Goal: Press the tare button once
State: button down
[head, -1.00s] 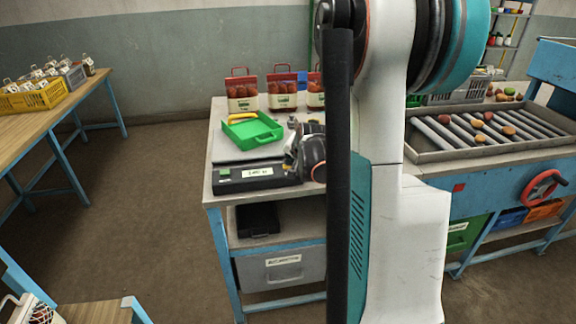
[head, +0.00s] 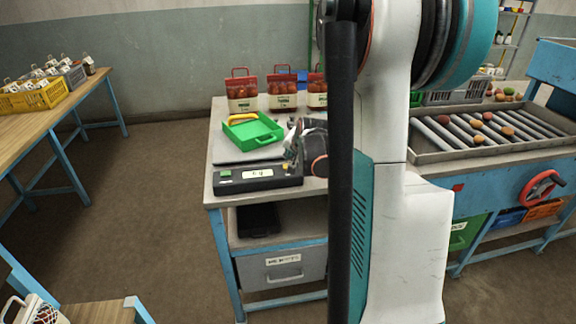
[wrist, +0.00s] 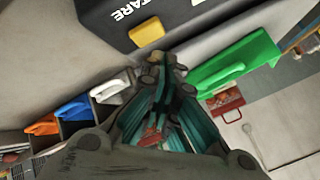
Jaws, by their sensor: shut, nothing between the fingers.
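The scale (head: 257,177) is a black-fronted unit with a pale platform on the bench. Its small display (head: 258,173) shows a short reading, too blurred to read surely. The yellow tare button (wrist: 146,32), beside the word TARE, shows clear and uncovered in the wrist view. My gripper (wrist: 163,62) is shut and empty, its tips just beside the button in the picture; I cannot tell the exact gap. In the head view my gripper (head: 289,160) is over the right end of the scale's front.
Several red-topped packs (head: 243,95) stand behind the scale. A roller conveyor (head: 480,128) with round produce is to the right. A table with a yellow crate (head: 32,98) stands at the left. The floor between is clear.

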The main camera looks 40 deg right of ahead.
jog(key=shift+r+p, duration=1.45)
jog(key=shift+r, duration=0.8)
